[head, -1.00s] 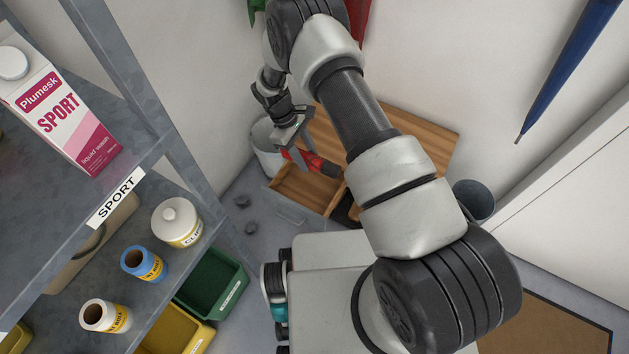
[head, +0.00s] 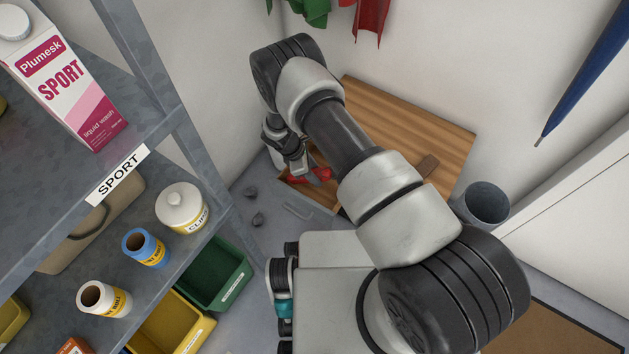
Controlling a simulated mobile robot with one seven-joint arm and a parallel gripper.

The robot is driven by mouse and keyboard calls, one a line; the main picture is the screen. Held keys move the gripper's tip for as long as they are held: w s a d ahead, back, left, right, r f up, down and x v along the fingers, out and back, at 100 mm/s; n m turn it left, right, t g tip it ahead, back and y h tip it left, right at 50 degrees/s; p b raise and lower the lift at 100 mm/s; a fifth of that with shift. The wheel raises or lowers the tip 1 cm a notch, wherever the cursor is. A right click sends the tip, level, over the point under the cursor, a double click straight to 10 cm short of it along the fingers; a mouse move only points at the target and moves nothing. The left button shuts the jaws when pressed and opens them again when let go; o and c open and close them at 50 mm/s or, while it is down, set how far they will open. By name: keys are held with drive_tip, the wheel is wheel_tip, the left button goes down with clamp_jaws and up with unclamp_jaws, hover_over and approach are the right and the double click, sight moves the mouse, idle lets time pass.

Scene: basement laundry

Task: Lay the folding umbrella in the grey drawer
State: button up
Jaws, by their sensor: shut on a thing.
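The folding umbrella (head: 323,174) is red, and only short parts of it show beside the jaws. My gripper (head: 309,177) is shut on it, low at the open grey drawer (head: 311,206). The drawer has a grey front with a handle and a wooden inside. The umbrella appears at or just inside the drawer opening; I cannot tell whether it touches the bottom. My wrist and forearm hide much of the drawer and umbrella.
A metal shelf (head: 150,120) with bottles and bins fills the left.

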drive_tip(key=shift+f+b, duration=0.6)
drive_tip(key=shift+f, duration=1.6)
drive_tip(key=shift+f, duration=0.1)
drive_tip(key=o, duration=1.2)
drive_tip(key=shift+o, duration=0.2)
